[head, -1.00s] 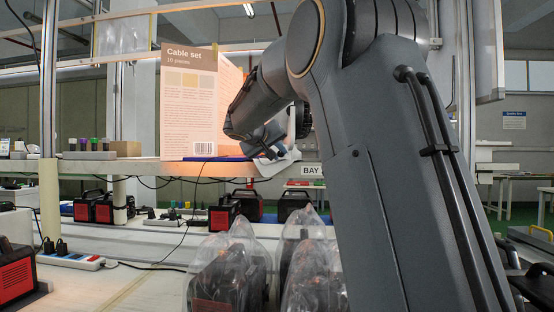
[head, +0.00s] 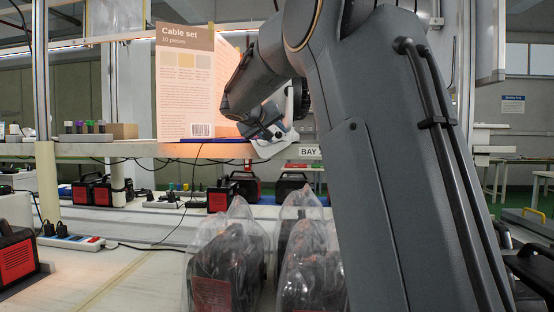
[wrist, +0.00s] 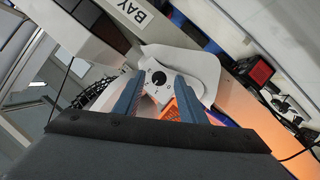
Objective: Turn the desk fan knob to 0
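The desk fan's white base (wrist: 182,68) stands at the edge of the shelf by the BAY sign; in the head view the white base (head: 275,147) is partly hidden by my arm. My gripper (wrist: 158,87) is open, with one blue-grey finger on each side of the knob. I cannot tell whether the fingers touch it. In the head view my gripper (head: 262,130) is at the fan's base, its fingertips hard to make out.
A Cable set box (head: 186,85) stands on the shelf left of the fan, close to my wrist. An orange item (wrist: 186,103) lies by the right finger. Below the shelf are bagged dark units (head: 228,265) and a power strip (head: 70,240).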

